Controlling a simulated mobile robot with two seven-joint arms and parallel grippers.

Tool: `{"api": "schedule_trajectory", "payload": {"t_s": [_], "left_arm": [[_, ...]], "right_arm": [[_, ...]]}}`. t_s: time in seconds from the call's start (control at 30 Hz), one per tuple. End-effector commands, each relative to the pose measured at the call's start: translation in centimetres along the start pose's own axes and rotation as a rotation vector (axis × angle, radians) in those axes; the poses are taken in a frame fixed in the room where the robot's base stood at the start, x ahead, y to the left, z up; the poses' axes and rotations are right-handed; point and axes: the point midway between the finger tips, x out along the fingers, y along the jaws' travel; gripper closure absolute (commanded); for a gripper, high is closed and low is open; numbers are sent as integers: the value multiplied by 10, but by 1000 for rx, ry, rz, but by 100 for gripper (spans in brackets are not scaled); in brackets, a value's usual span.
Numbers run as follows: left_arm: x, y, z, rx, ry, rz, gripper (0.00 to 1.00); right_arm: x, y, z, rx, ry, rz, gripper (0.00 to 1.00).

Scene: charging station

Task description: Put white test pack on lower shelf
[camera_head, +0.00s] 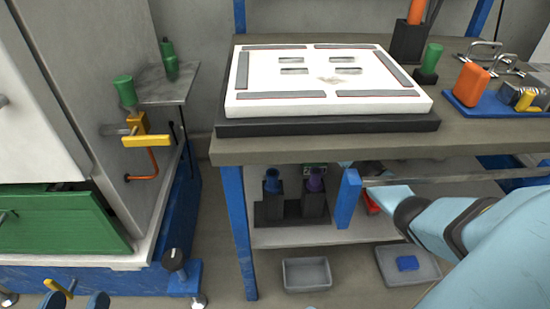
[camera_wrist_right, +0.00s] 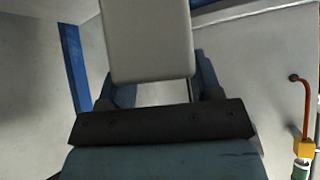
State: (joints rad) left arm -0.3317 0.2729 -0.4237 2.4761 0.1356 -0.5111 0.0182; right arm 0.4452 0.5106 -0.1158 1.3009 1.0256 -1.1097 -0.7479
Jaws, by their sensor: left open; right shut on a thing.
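The white test pack (camera_wrist_right: 148,40) is a pale block with rounded corners in the right wrist view. My right gripper (camera_wrist_right: 160,88) is shut on it, with a blue finger at each side. In the head view my right arm reaches in from the right beneath the tabletop, over the lower shelf (camera_head: 290,237); the tabletop hides much of the gripper, and I cannot make out the pack there. Whether the pack touches the shelf I cannot tell. My left gripper (camera_head: 74,301) is open at the bottom left edge, with only its blue fingertips showing.
Black holders (camera_head: 290,210) with a blue and a purple item stand at the shelf's left. A blue upright piece (camera_head: 347,198) is beside my right gripper. A white board (camera_head: 325,80) lies on the tabletop (camera_head: 228,150) above. Grey bins (camera_head: 307,275) sit on the floor below.

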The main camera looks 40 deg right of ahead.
Motion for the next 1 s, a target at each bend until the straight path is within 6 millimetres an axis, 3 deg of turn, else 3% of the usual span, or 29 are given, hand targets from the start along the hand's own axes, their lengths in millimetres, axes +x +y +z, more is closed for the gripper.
{"api": "schedule_trajectory", "payload": {"t_s": [0.03,0.1,0.43,0.63,0.8,0.97,1.0], "left_arm": [[1,-2,4,26,13,-1,38],[2,-5,3,57,27,-2,38],[4,-8,-1,108,61,-7,38],[6,-14,6,180,90,-12,38],[8,-18,-8,233,129,-10,38],[6,-17,-10,232,131,-9,38],[6,-17,-10,229,129,-9,38]], "right_arm": [[9,1,14,4,-4,0,88],[15,1,20,3,-4,0,88],[24,1,30,3,-2,1,88],[44,0,51,4,-2,0,88],[45,1,52,2,-2,1,88],[46,1,52,3,-3,1,88],[46,0,54,3,-5,0,35]]}}
